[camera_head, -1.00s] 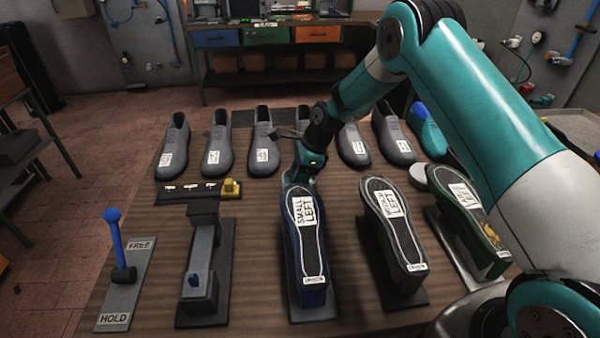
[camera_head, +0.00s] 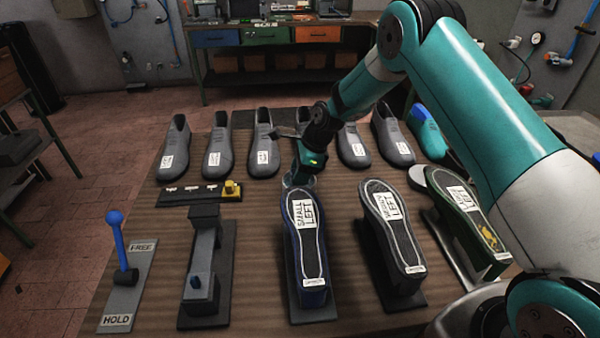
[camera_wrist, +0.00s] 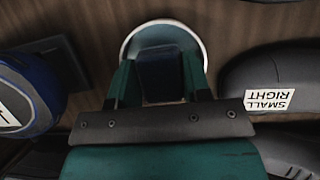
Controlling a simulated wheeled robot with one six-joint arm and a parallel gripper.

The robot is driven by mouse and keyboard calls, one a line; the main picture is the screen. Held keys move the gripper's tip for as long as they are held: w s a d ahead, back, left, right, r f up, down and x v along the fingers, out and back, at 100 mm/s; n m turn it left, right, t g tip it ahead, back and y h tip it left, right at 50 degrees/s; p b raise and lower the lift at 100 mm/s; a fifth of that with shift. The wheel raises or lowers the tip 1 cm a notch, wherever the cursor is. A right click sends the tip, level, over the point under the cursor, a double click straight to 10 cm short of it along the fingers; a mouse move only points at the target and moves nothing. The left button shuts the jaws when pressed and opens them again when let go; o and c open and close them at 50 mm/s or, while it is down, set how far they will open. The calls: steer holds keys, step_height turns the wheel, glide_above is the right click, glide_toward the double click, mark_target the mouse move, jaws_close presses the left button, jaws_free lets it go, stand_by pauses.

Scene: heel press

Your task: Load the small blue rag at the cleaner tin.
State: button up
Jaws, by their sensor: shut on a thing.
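My gripper (camera_wrist: 160,85) is shut on a small dark blue block-like thing, the rag (camera_wrist: 160,72), seen between its fingers in the wrist view. Beyond the fingertips is a round tin with a pale rim (camera_wrist: 127,45), which I take as the cleaner tin. The rag overlaps the tin in this view; whether it touches the contents I cannot tell. In the head view my gripper (camera_head: 300,180) points down just behind the SMALL LEFT form, which hides most of the tin.
The SMALL LEFT form (camera_head: 307,245) stands close in front of my gripper. The MEDIUM LEFT form (camera_head: 392,235) and a green-edged form (camera_head: 470,225) are to the right. Grey shoes (camera_head: 263,145) line the back; SMALL RIGHT (camera_wrist: 285,85) lies close by. A blue-handled lever (camera_head: 118,240) stands left.

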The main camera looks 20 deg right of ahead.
mark_target(291, 171)
steer(key=shift+r+p, duration=1.95)
steer(key=shift+r, duration=1)
